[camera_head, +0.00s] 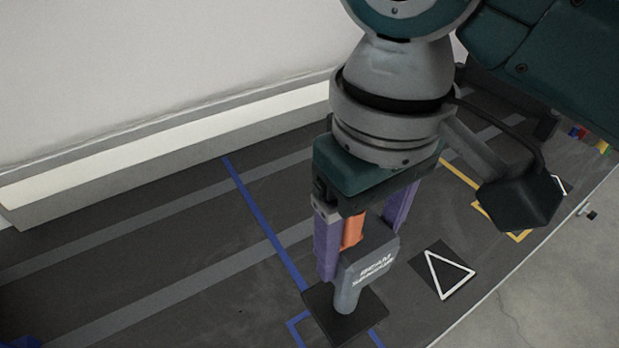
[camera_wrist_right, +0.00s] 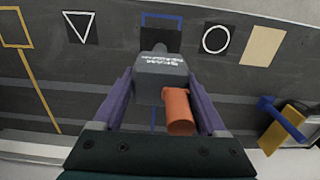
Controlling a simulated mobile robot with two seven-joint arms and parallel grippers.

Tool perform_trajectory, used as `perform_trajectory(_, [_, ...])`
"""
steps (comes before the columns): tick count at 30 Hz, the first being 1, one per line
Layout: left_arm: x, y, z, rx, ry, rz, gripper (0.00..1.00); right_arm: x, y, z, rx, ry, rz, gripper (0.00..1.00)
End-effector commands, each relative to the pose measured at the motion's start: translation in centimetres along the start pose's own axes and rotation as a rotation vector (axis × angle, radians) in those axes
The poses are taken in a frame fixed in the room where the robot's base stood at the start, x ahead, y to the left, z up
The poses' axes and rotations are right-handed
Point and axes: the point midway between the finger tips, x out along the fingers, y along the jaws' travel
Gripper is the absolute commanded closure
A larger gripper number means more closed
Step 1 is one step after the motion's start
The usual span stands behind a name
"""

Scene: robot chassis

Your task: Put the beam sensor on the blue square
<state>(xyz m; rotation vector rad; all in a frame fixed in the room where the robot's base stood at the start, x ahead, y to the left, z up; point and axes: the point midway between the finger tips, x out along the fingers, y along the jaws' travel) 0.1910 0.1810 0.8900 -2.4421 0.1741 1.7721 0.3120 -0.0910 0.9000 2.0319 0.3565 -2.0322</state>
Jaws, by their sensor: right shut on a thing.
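The grey beam sensor (camera_head: 367,272), with white lettering and an orange cylindrical part (camera_head: 353,231), is held upright between the purple fingers of my right gripper (camera_head: 362,236). In the right wrist view the sensor (camera_wrist_right: 160,75) also sits between the fingers of the right gripper (camera_wrist_right: 160,95). Its lower end is at a black square plate (camera_head: 325,304) inside a blue taped square outline (camera_head: 375,339). The blue outline (camera_wrist_right: 160,16) also shows around the plate in the right wrist view. I cannot tell whether the sensor touches the plate. My left gripper is out of view.
A triangle card (camera_head: 443,270) lies to the right of the blue outline, before a yellow outline (camera_head: 518,237). In the wrist view a circle card (camera_wrist_right: 216,39) and a tan square (camera_wrist_right: 263,46) lie right. A pale wall ledge (camera_head: 150,145) borders the dark surface.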

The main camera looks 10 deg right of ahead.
Motion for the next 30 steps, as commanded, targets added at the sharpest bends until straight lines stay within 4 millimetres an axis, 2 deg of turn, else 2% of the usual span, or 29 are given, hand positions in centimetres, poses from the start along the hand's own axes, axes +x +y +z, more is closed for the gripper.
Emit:
perform_trajectory(1, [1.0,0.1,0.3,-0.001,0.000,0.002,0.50,2.1,0.0,0.1,0.002,-0.004,0.001,1.00])
perform_trajectory(3, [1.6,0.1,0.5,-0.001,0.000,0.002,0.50,4.1,0.0,0.1,0.001,-0.003,0.001,1.00])
perform_trajectory(6, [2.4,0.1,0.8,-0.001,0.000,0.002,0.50,6.7,0.0,0.0,0.000,-0.002,0.001,1.00])
perform_trajectory(9, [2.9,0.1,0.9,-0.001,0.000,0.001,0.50,8.4,0.0,0.0,0.000,0.000,0.002,1.00])
perform_trajectory(14, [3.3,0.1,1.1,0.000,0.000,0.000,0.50,9.7,0.0,0.0,-0.001,0.002,0.001,1.00])
perform_trajectory(21, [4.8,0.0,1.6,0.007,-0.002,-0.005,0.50,13.3,0.0,0.0,-0.001,0.000,0.001,1.00])
perform_trajectory(30, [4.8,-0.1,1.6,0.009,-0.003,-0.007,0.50,13.6,0.0,-0.1,-0.002,0.003,0.000,1.00])
